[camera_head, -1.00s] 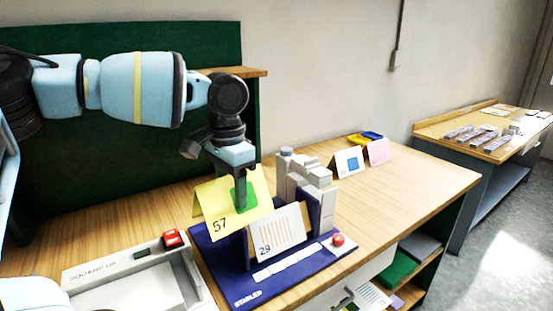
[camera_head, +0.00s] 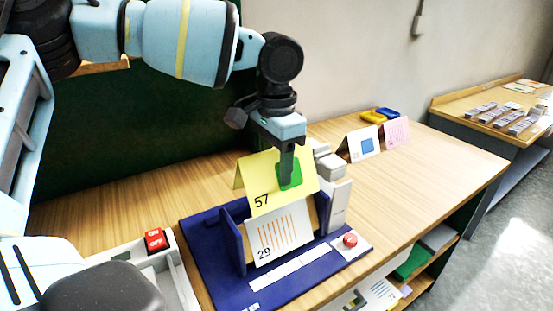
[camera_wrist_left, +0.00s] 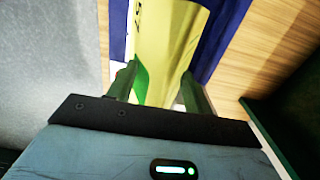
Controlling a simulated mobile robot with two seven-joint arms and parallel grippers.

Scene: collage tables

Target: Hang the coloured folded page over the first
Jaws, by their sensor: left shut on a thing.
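The yellow folded page (camera_head: 262,196), marked 57 with a green patch, is held in my left gripper (camera_head: 288,178). It shows between the two fingers (camera_wrist_left: 158,76) in the left wrist view (camera_wrist_left: 168,40). The first page (camera_head: 278,238), white with orange stripes and marked 29, hangs on the blue stapling stand (camera_head: 210,260). The yellow page's lower edge overlaps the top of the white page in the head view. I cannot tell whether they touch. My right gripper is not in view.
A grey stapler-like head (camera_head: 338,190) stands right behind the pages. A red button (camera_head: 350,240) is at the stand's right. A tray with a red switch (camera_head: 155,240) is at left. Two folded pages, white (camera_head: 358,146) and pink (camera_head: 396,134), stand farther back. The right tabletop is clear.

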